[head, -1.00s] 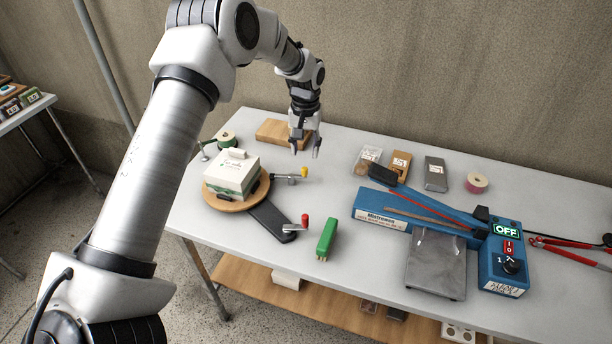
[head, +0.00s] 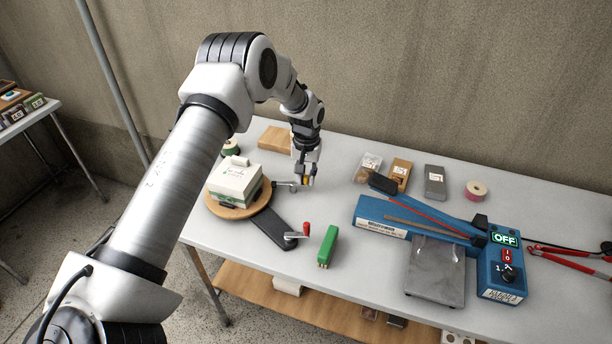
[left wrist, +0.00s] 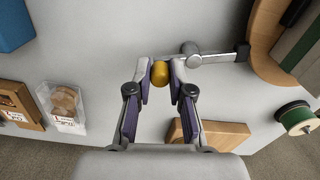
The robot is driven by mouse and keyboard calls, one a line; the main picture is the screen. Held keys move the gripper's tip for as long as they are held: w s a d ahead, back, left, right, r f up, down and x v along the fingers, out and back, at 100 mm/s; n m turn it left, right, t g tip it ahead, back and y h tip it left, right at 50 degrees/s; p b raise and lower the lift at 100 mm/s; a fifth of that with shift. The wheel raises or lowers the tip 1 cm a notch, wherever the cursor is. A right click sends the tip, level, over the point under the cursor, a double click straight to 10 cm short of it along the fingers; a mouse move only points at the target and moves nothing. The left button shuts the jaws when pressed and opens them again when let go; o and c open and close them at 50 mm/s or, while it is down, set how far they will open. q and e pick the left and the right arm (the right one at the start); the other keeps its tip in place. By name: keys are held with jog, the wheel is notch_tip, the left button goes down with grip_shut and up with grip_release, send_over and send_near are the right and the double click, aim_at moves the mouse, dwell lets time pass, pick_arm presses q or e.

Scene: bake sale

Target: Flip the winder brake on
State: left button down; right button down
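The winder (head: 272,228) has a round wooden top with a white box (head: 236,180) on it and a black arm ending in a red-handled crank. A grey lever with a yellow knob (left wrist: 160,74) sticks out beside the round top; I take it as the brake. My left gripper (head: 307,183) is down at this knob, with its fingers drawn close on both sides of it in the left wrist view (left wrist: 160,66). The knob nearly fills the gap; the contact is hard to see. In the head view the fingers mostly hide the knob. My right gripper is not in view.
A wooden block (head: 275,137) and a green spool (left wrist: 295,117) lie near the left gripper. A green stapler-like object (head: 328,246) lies in front. A blue machine with a lit OFF sign (head: 505,237) stands at right. Small packets lie at the back.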

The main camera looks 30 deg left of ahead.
pick_arm(q)
jog(key=shift+w+a+n, duration=0.1)
jog(key=shift+n, duration=0.5)
jog(key=c, duration=1.1)
grip_release()
jog(key=shift+w+f, duration=0.1)
jog(key=shift+f, duration=0.05)
jog(key=shift+o, duration=0.2)
notch_tip(320, 180, up, 12)
